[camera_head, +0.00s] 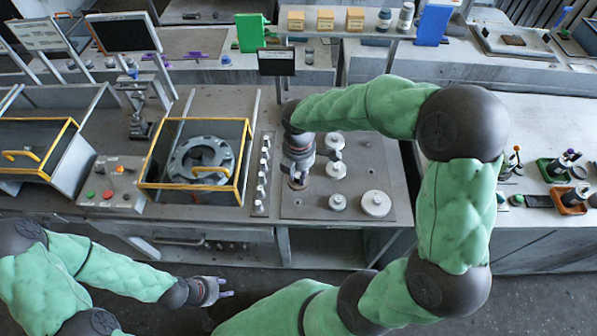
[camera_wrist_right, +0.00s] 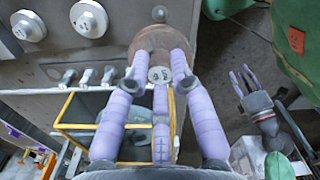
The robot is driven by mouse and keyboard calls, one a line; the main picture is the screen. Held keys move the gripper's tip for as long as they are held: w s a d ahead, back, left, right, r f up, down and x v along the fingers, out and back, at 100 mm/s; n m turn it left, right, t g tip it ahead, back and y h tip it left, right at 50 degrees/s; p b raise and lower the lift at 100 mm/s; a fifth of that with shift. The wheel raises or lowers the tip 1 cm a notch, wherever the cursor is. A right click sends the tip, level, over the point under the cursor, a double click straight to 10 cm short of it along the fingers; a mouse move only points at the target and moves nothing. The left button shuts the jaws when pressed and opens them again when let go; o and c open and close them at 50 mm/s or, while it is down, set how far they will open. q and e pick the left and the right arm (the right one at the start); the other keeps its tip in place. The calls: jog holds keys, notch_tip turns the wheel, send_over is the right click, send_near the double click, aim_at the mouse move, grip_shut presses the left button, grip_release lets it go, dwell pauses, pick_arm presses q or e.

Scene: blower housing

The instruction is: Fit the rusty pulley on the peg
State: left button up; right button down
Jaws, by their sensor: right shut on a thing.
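The rusty pulley (camera_wrist_right: 150,40) is a round brown part held between the purple fingers of my right gripper (camera_wrist_right: 160,68). In the head view my right gripper (camera_head: 298,165) points down over the left part of the grey plate (camera_head: 300,208), with the rusty pulley (camera_head: 298,184) at its tips. A small pale round end (camera_wrist_right: 159,14) shows just past the pulley's rim; I cannot tell whether it is the peg. No bare peg shows clearly. My left gripper (camera_head: 210,291) is empty and open, low in front of the bench; it also shows in the right wrist view (camera_wrist_right: 243,82).
Several pale pulleys (camera_head: 376,204) sit on the plate right of the rusty one. A row of switches (camera_head: 262,175) and a yellow-framed enclosure (camera_head: 197,187) over a grey housing stand to the left. A button box (camera_head: 110,185) is further left.

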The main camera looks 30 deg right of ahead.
jog(key=b, duration=0.7)
send_over(298, 200)
notch_tip(298, 200, down, 9)
jog(key=shift+s, duration=0.1)
jog(key=shift+f+b, duration=0.65)
jog(key=shift+f, duration=0.2)
jog(key=shift+f+p, duration=0.15)
jog(key=shift+p, duration=0.15)
jog(key=shift+f+b, duration=0.5)
jog(key=shift+f, duration=0.55)
dwell(0.4)
jog(key=c, duration=1)
grip_release()
jog(key=shift+r, duration=0.2)
